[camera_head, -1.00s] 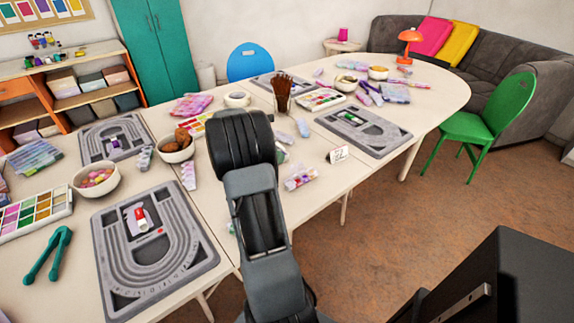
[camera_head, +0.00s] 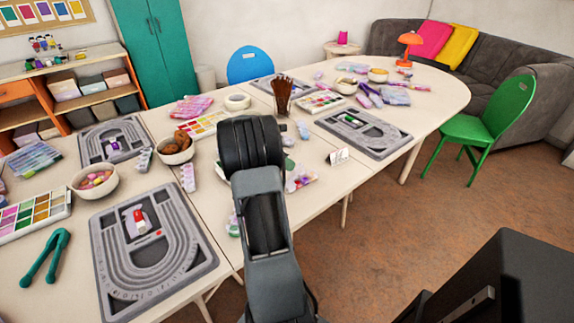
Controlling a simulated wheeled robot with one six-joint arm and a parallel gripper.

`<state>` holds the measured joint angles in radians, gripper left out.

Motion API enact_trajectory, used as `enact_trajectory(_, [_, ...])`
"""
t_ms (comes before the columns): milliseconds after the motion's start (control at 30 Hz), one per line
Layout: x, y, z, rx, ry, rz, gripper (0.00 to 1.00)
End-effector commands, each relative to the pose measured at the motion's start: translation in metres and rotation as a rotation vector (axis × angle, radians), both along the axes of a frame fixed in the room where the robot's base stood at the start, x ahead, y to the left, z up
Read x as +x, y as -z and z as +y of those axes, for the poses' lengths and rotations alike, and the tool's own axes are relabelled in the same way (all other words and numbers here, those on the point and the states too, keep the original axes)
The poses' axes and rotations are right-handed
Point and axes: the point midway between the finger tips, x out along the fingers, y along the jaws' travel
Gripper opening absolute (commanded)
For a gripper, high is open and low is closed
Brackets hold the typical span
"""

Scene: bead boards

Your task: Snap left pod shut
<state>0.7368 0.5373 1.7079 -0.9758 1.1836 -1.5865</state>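A small white and red pod-like piece (camera_head: 139,221) sits on the near left grey bead board (camera_head: 188,263). It looks partly raised, but it is too small to tell how far open. A small purple and white piece (camera_head: 113,149) sits on the far left bead board (camera_head: 88,145). A small green and white piece (camera_head: 352,119) lies on the right bead board (camera_head: 378,149). I cannot tell for sure which is the left pod. My arm rises through the middle, right of the near left board. My gripper does not show; the arm's end is hidden behind its own links.
Teal pliers (camera_head: 46,257) lie left of the near board. A bowl of beads (camera_head: 94,194), a brown-filled bowl (camera_head: 175,158), a paint palette (camera_head: 36,217) and a cup of brushes (camera_head: 282,108) crowd the table. A white card (camera_head: 339,156) stands near the front edge.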

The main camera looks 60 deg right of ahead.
Motion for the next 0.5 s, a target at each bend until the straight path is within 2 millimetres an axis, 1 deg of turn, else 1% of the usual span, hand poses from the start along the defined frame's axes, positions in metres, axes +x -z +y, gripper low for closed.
enact_trajectory(33, [0.0001,-0.0001,0.0000,0.000,0.000,0.000,0.07])
enact_trajectory(100, [0.0001,-0.0002,0.0000,0.000,0.000,0.000,0.01])
enact_trajectory(133, [0.0001,-0.0002,0.0000,0.000,0.000,0.000,0.00])
enact_trajectory(500, [-0.0009,-0.0005,0.0004,-0.005,0.001,-0.012,0.00])
